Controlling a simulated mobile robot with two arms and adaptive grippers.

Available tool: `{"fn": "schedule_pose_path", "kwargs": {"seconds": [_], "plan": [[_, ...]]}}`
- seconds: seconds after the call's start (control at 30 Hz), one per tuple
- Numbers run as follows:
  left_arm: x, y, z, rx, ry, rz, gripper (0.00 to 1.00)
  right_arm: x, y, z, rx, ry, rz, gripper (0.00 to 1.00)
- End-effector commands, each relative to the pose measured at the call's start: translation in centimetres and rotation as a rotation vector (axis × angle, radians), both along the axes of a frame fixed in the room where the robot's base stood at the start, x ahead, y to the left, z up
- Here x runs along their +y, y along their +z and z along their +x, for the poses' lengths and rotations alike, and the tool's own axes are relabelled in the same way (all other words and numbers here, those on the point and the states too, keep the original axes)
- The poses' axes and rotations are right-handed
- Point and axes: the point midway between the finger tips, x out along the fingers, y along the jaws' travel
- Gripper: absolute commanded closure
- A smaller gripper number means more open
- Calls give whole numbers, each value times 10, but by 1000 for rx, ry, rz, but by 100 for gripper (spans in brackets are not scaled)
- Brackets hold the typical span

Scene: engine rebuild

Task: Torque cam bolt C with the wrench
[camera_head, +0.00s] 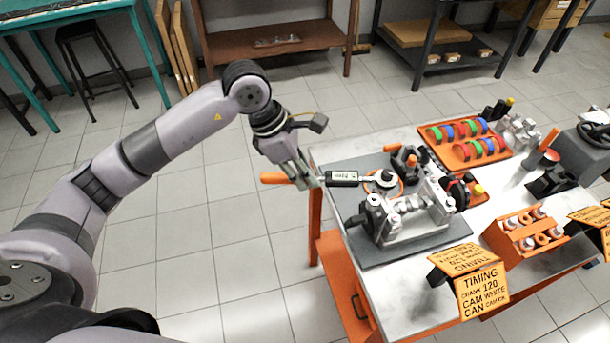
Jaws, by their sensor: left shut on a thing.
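My left gripper (305,178) is shut on the torque wrench (342,179) at the table's left edge. The wrench lies about level: its orange handle sticks out left of the gripper, and its dark body with a pale label points right. Its far end is close to a round dark-and-white part with an orange ring, at the back left of the engine; I cannot tell whether they touch. The grey engine block (413,216) sits on a dark mat (366,246). Cam bolt C cannot be told apart at this size. My right gripper is not in view.
An orange tray (460,156) with coloured rings stands behind the engine. An orange holder (527,240) with pistons is at right. Yellow timing signs (481,290) stand at the front edge. Open tiled floor lies left of the table.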

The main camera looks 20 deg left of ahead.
Motion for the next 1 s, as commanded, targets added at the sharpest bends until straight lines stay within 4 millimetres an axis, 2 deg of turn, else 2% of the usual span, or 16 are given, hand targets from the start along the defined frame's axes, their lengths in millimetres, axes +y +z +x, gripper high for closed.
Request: {"fn": "schedule_pose_path", "kwargs": {"seconds": [1.0], "plan": [[2, 2, 7, -4, -41, -1, 100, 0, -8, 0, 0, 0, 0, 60]]}}
